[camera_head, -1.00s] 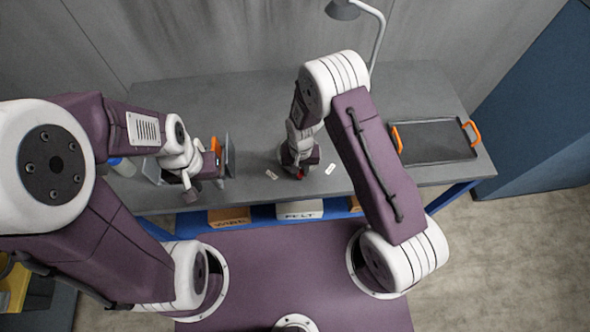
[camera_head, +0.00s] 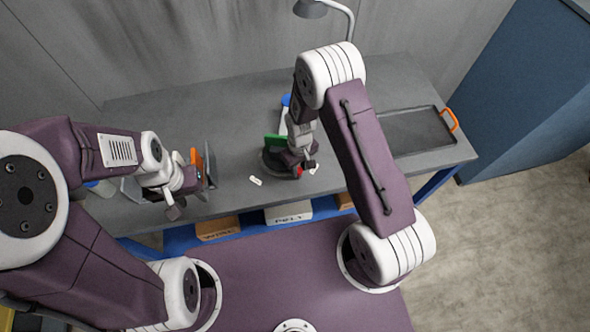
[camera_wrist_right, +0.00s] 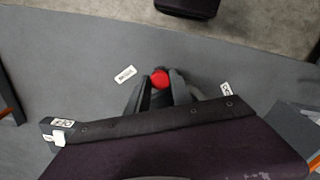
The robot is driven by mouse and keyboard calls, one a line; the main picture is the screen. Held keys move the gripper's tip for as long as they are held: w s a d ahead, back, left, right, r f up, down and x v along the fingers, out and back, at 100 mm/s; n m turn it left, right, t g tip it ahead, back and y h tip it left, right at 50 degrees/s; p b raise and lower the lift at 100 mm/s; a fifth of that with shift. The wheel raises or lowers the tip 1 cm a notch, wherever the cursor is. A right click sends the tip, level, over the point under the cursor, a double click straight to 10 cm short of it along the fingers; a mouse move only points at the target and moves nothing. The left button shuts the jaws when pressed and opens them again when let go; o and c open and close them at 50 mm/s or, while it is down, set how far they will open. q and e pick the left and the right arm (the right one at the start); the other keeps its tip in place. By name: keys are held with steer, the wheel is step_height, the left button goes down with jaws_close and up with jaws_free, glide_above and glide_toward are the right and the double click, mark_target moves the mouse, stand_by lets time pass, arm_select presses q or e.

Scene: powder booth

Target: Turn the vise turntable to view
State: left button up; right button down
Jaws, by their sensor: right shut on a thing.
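The vise turntable (camera_head: 273,163) is a dark round base on the bench, partly hidden behind my right arm. A green part (camera_head: 275,142) and a blue-ended light part (camera_head: 286,101) show above it beside the arm. My right gripper (camera_head: 300,168) reaches down at the turntable's right front. In the right wrist view its fingers (camera_wrist_right: 161,88) are shut on a red knob (camera_wrist_right: 160,78). White tags lie either side, one left (camera_head: 255,181) and one right (camera_head: 314,169). My left gripper (camera_head: 174,208) hangs by the bench's left front; its finger gap is unclear.
A grey tray with orange handles (camera_head: 412,134) lies on the bench's right. An upright dark and orange item (camera_head: 208,163) stands just beyond my left gripper. A lamp (camera_head: 311,9) rises at the back. Labelled boxes (camera_head: 287,212) sit below. The bench's back middle is clear.

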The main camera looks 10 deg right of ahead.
steer(key=shift+w+d+r+n+b, duration=0.1)
steer(key=shift+w+d+n+b, duration=0.1)
steer(key=shift+w+d+n, duration=0.35)
steer(key=shift+w+d+n+b, duration=0.15)
steer(key=shift+w+d+n, duration=0.2)
steer(key=shift+d+n, duration=0.4)
steer(key=shift+w+d+n, duration=0.3)
steer(key=shift+w+n, duration=0.1)
steer(key=shift+n, duration=0.4)
steer(key=shift+w+r, duration=0.1)
steer(key=shift+w, duration=0.05)
steer(key=c, duration=1.3)
jaws_free()
steer(key=shift+o, duration=0.8)
steer(key=shift+d, duration=0.1)
step_height(320, 180, up, 9)
steer(key=b, duration=0.2)
